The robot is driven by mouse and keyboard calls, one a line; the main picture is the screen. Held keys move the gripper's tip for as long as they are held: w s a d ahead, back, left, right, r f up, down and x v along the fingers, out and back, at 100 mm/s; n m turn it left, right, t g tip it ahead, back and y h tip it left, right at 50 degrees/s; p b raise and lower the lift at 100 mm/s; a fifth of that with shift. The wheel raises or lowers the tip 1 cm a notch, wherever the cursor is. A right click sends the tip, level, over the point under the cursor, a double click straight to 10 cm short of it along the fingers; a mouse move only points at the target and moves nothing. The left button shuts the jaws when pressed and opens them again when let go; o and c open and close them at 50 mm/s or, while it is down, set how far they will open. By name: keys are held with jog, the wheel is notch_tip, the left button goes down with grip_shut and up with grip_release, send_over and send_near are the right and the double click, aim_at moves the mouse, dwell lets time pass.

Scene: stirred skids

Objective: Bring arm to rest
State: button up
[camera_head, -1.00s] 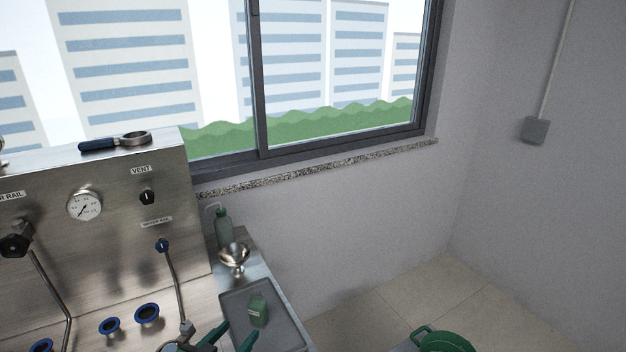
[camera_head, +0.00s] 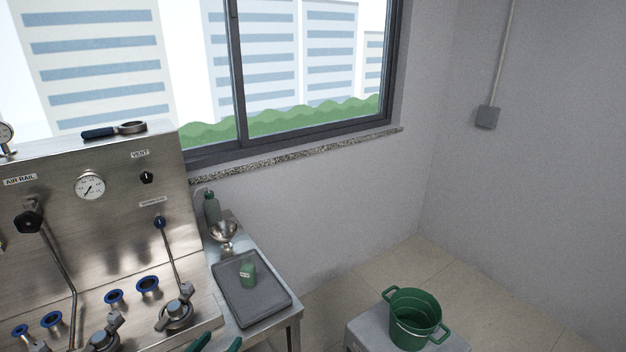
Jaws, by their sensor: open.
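My gripper (camera_head: 217,343) shows only in part at the bottom edge of the head view. Its two green fingers are spread apart with nothing seen between them. It is in front of the steel skid panel (camera_head: 118,225) and the side table, lower in the picture than both. The rest of my arm is out of the frame.
A side table (camera_head: 292,310) holds a grey tray (camera_head: 270,306) with a small green bottle (camera_head: 248,274). A metal funnel (camera_head: 224,232) and a taller green bottle (camera_head: 211,208) stand behind. A green bucket (camera_head: 415,318) sits on a grey stand (camera_head: 366,332). Floor shows along the wall.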

jog(key=s+d+f+n+y, duration=0.4)
jog(key=s+d+f, duration=0.9)
jog(key=f, duration=0.2)
jog(key=s+d+r, duration=0.2)
jog(key=s+d, duration=0.1)
jog(key=s, duration=0.4)
jog(key=s+d+r+m+t+h, duration=0.1)
jog(key=s+d+r, duration=0.1)
jog(key=s, duration=0.5)
jog(key=s+d+r+m+t, duration=0.1)
jog(key=s+d, duration=0.3)
jog(key=s, duration=0.4)
jog(key=shift+r+h, duration=0.3)
jog(key=shift+r, duration=0.55)
jog(key=shift+s, duration=0.1)
